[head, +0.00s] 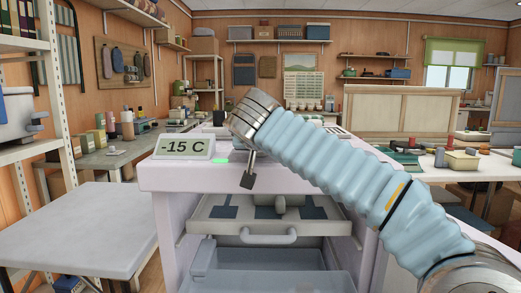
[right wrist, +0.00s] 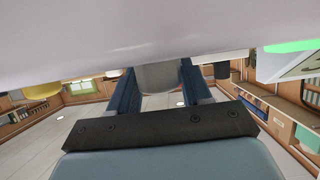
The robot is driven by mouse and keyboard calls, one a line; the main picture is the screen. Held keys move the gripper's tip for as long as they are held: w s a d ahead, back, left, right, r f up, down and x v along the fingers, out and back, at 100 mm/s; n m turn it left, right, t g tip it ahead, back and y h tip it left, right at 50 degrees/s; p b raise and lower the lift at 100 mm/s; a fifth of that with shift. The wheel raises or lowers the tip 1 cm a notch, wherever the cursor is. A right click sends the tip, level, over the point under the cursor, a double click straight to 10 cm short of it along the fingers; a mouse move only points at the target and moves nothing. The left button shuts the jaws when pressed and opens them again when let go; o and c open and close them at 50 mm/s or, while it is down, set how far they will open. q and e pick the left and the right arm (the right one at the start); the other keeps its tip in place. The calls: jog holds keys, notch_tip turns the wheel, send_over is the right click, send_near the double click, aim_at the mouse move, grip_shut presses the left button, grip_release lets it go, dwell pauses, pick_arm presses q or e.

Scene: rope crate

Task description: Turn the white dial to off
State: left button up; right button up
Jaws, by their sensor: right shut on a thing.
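The white dial (right wrist: 157,76) shows in the right wrist view as a pale round knob on the pale cabinet face. The two dark blue fingers of my right gripper (right wrist: 158,92) are on either side of it, shut on it. In the head view my right arm comes in from the lower right and crosses the cabinet top. A dark part of the gripper shows at its front edge. I cannot make out the dial's markings or setting. A display (head: 187,147) on the cabinet (head: 165,180) reads -15 C. My left gripper is not in view.
A small green light (head: 220,161) glows beside the display. Below the cabinet top, a shallow drawer (head: 205,228) stands open, with a clear bin (head: 258,262) under it. A grey table (head: 85,225) stands at the left, its top bare. A cluttered workbench is at the right.

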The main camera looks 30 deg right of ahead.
jog(key=n+t+y, duration=0.1)
jog(key=n+y, duration=0.1)
jog(key=y, duration=0.1)
jog(key=shift+n, duration=0.4)
jog(key=shift+n+t+y+p, duration=0.3)
jog(key=shift+n+t+y, duration=0.1)
jog(key=shift+n+y, duration=0.55)
jog(key=shift+a+y, duration=0.1)
jog(key=shift+y, duration=0.25)
jog(key=o, duration=1)
jog(key=shift+c, duration=0.2)
jog(key=v, duration=1.3)
jog(key=shift+s+r+b, duration=0.15)
jog(key=shift+s+b, duration=0.2)
